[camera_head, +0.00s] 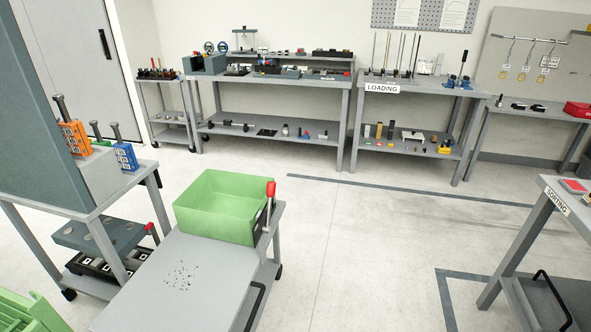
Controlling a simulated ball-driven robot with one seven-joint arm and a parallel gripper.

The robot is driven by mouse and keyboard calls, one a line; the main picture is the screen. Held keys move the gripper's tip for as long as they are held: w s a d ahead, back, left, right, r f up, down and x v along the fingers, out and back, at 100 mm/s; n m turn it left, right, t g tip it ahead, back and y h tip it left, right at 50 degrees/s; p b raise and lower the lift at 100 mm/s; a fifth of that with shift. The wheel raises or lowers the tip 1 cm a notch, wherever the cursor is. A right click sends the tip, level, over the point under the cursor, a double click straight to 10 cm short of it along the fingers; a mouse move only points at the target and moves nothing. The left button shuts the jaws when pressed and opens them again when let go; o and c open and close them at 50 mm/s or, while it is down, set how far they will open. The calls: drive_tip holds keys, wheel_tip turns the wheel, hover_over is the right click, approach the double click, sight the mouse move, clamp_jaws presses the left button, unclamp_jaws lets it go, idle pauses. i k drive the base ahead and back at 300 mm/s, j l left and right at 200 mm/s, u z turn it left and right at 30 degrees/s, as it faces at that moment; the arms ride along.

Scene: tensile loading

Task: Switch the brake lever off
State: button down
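A lever with a red grip (271,189) stands upright at the right side of a grey cart (190,270). Its thin metal shaft runs down to a dark plate beside the green bin (222,190). It looks like the brake lever, but no label on it can be read. A second, smaller red knob (150,227) shows low by the left table, partly hidden. My gripper is not in view.
The cart has a dark handle (257,305) and dark crumbs on its top. A left table (150,180) holds orange and blue blocks. Benches, one marked LOADING (382,88), line the back wall. A SORTING table (556,201) stands right. The middle floor is clear.

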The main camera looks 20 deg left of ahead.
sight(271, 193)
drive_tip(key=i, duration=1.85)
drive_tip(key=i+u, duration=0.1)
drive_tip(key=i, duration=0.2)
drive_tip(key=u, duration=0.15)
